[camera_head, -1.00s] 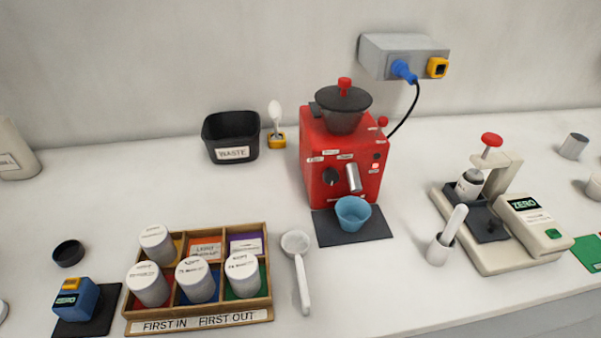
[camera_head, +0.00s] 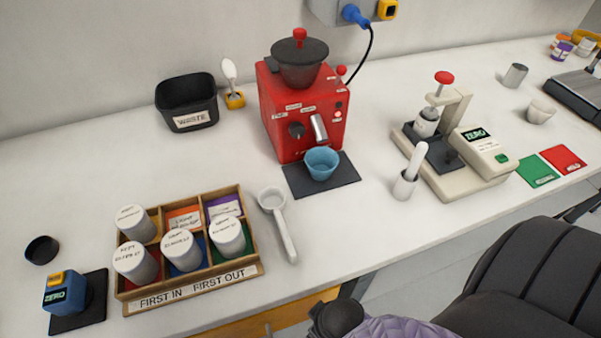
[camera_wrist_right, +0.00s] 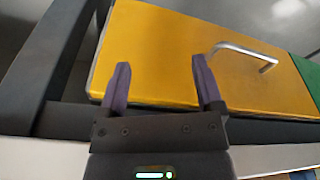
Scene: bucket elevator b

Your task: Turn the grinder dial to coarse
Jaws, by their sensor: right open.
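The red grinder (camera_head: 300,105) stands at the back middle of the bench with a dark hopper on top. Its black round dial (camera_head: 297,130) is on the front face, left of a silver spout; small labels sit above it, too small to read. A blue cup (camera_head: 321,162) is on the dark mat below the spout. My right gripper (camera_wrist_right: 160,85) is open and empty in the right wrist view, in front of a yellow drawer front (camera_wrist_right: 190,60), well away from the grinder. My left gripper is not in view.
A wooden tray (camera_head: 190,283) with several white-lidded canisters sits front left, and a white-handled scoop (camera_head: 283,225) lies beside it. A beige press with a scale (camera_head: 465,172) stands to the right. A black waste bin (camera_head: 187,103) is behind.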

